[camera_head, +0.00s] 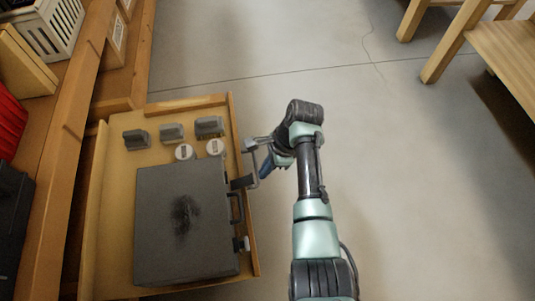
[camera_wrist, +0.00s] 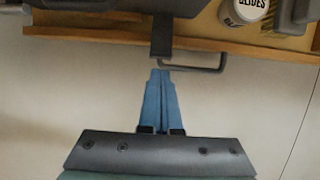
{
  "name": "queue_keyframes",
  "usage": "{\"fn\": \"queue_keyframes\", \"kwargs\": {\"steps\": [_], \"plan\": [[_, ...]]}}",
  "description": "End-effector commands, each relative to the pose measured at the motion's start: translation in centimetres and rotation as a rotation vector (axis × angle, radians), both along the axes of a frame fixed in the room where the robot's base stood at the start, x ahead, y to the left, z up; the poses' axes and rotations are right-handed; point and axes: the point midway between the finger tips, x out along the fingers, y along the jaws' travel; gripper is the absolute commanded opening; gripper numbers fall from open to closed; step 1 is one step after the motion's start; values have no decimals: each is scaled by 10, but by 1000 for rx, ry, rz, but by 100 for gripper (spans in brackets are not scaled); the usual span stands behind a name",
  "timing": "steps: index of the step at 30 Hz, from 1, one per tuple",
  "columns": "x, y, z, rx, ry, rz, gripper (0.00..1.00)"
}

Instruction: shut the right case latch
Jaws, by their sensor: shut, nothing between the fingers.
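The dark grey case (camera_head: 185,220) lies flat in the open drawer, with its handle (camera_head: 236,207) on the side facing right. The upper latch (camera_head: 241,182), apparently the right case latch, sticks out from the case past the drawer's front edge. It also shows in the wrist view as a dark tab (camera_wrist: 162,36). The other latch (camera_head: 241,244) is farther down the same side, with a pale part. My gripper (camera_head: 264,170) is shut and empty. In the wrist view its blue fingertips (camera_wrist: 160,72) are just below the tab's end; contact cannot be told.
The wooden drawer's front edge (camera_head: 245,225) runs beside the case, with a wire pull (camera_wrist: 205,68) by my fingers. Several grey blocks (camera_head: 172,132) and two round tins (camera_head: 184,152) sit behind the case. Open floor (camera_head: 420,180) lies to the right; wooden furniture (camera_head: 505,50) stands upper right.

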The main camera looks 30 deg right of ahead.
Motion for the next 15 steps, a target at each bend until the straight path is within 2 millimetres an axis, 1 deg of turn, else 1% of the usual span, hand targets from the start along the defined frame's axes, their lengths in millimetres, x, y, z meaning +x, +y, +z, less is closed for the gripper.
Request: {"fn": "queue_keyframes", "kwargs": {"steps": [1, 6, 10, 15], "plan": [[0, 4, -17, 0, 1, 2, 0], [3, 11, -39, -1, 1, 1, 0], [4, 16, -49, 0, 1, 0, 0], [5, 19, -54, 0, 0, -1, 0]]}}
